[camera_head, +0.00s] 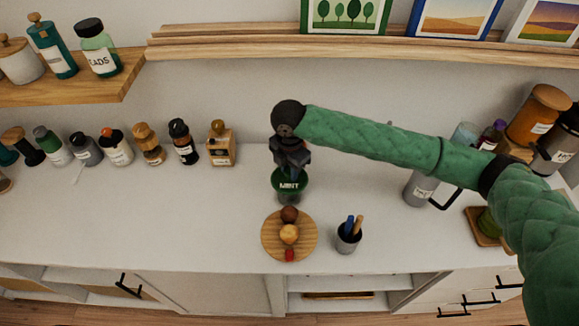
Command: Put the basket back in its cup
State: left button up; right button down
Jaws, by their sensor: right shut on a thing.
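My right gripper (290,163) points down over the counter, right at a green cup with the word MINT (289,185). It is shut on a small dark thing, apparently the basket, which the fingers mostly hide. The gripper and the held thing overlap the cup's top edge in this view. I cannot tell whether the basket is inside the cup or just above it. My left gripper is not in view.
A round wooden board (270,238) with small balls lies in front of the cup. A grey pen cup (348,238) stands to its right, a grey mug (418,190) farther right. Several jars, including a white one (116,148), line the back left. The counter's left front is clear.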

jog(key=shift+f, duration=0.15)
jog(key=c, duration=1.2)
grip_release()
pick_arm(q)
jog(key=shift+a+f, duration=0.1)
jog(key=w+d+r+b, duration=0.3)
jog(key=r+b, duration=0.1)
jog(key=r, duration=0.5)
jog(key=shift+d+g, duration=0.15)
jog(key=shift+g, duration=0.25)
pick_arm(e)
jog(key=shift+r, duration=6.05)
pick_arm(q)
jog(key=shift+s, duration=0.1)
pick_arm(e)
jog(key=shift+s+f, duration=0.1)
